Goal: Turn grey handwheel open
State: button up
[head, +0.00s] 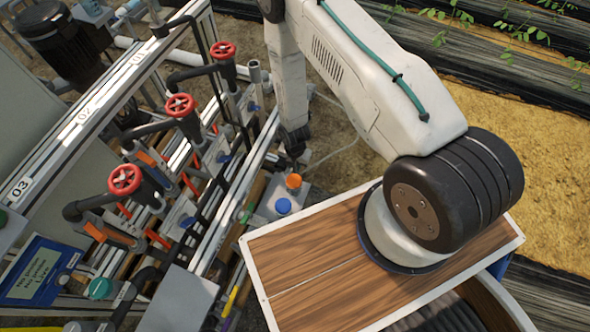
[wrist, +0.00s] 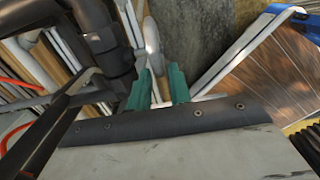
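I cannot make out a grey handwheel in either view. Three red handwheels, at top (head: 223,50), middle (head: 180,105) and bottom (head: 125,179), sit on black valves on the skid in the head view. My gripper shows in the wrist view as two green fingertips (wrist: 160,86) with a gap between them, open and apparently empty. A pale grey rounded part (wrist: 152,38) lies just beyond the fingertips; I cannot tell whether it is a wheel or a pipe. In the head view my arm reaches down at the skid's right side, and the fingertips are not clear there.
Black pipework (wrist: 97,35) stands close left of the fingers in the wrist view. Open straw ground lies right.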

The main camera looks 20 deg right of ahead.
aim_at(295, 170)
jog(key=shift+f, duration=2.2)
grip_shut()
jog(key=shift+a, duration=0.15)
jog(key=shift+f+t, duration=0.1)
jog(key=shift+t, duration=0.2)
jog(key=shift+w+f+t+h, duration=0.1)
jog(key=shift+f+t+h, duration=0.05)
jog(key=shift+t+h, duration=0.8)
grip_release()
